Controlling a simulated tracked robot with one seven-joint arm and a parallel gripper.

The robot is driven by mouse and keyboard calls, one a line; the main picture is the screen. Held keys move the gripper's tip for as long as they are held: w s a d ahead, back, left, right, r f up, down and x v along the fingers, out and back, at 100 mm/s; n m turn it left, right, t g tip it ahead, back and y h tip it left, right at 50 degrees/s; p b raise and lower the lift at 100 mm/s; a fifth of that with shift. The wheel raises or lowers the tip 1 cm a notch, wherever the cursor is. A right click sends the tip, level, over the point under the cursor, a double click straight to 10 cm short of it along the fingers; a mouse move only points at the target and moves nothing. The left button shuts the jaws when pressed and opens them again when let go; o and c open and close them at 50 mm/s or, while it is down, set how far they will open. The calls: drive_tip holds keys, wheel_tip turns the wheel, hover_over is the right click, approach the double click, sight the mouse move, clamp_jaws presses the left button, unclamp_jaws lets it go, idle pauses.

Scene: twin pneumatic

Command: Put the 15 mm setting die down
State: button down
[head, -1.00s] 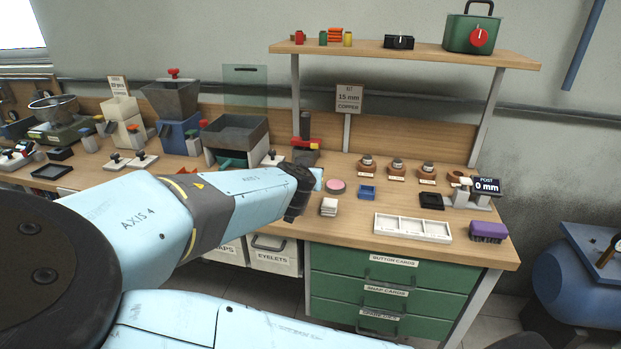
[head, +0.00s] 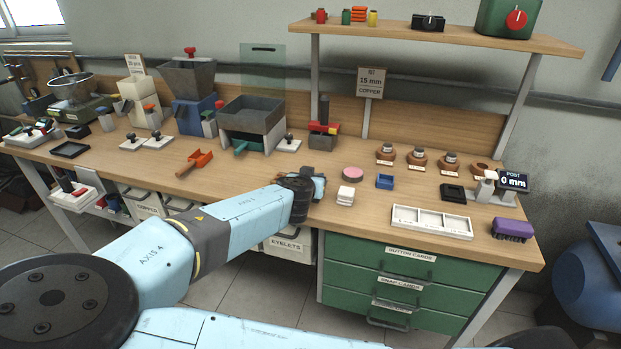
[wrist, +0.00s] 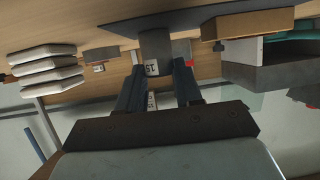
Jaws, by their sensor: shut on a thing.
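In the wrist view, my gripper (wrist: 158,85) is shut on a dark grey cylinder, the 15 mm setting die (wrist: 155,48), with a white label reading "15". The die points toward the wooden bench top, which shows at the top of this picture. A dark flat shape lies around its far end; I cannot tell if the die touches the bench. Brown die stands (head: 416,158) sit at the back right; the rightmost stand (head: 482,169) looks empty.
An orange scoop (head: 195,162) lies left. A white three-part tray (head: 432,222) is near the front edge.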

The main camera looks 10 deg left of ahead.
drive_tip(key=shift+d, duration=0.1)
drive_tip(key=c, duration=0.8)
unclamp_jaws()
drive_tip(key=shift+o, duration=0.2)
drive_tip(key=shift+s, duration=0.1)
drive_tip(key=v, duration=1.2)
